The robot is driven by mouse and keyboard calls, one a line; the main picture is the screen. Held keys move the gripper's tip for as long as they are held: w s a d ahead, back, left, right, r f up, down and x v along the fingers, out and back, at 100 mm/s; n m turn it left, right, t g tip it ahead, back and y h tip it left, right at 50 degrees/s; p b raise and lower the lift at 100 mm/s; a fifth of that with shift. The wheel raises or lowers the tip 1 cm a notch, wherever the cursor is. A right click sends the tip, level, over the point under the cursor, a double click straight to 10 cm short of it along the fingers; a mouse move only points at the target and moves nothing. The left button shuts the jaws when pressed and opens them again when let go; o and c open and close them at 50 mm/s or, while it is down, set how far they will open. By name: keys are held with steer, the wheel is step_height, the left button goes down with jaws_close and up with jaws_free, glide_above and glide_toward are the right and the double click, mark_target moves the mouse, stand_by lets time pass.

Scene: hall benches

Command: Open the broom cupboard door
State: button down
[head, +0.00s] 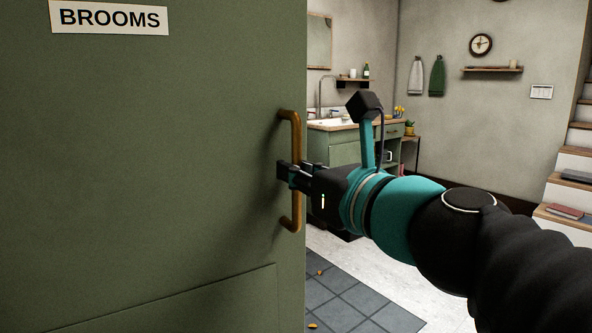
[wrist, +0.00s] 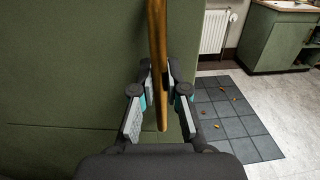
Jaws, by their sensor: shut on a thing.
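The broom cupboard door (head: 150,150) is a green panel filling the left of the head view, with a white sign reading BROOMS (head: 109,17) at its top. A vertical wooden bar handle (head: 296,133) stands near its right edge. My gripper (head: 284,174) reaches in from the right and is shut on the handle at about mid-height. In the wrist view the handle (wrist: 157,50) runs down between the two fingers of my gripper (wrist: 158,85). The door surface (wrist: 70,70) lies behind them. The cupboard's inside and the door's hinge side are not in view.
Beyond the door's right edge is a dark tiled mat (head: 350,293) with small orange-brown bits on it. A green sink cabinet (head: 350,150) stands behind. Stairs (head: 570,165) are at the far right. A white radiator (wrist: 214,32) shows in the wrist view.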

steer(key=shift+s+d, duration=0.15)
steer(key=shift+s, duration=0.2)
steer(key=c, duration=1.2)
jaws_free()
steer(key=shift+v, duration=5.9)
steer(key=shift+s, duration=0.1)
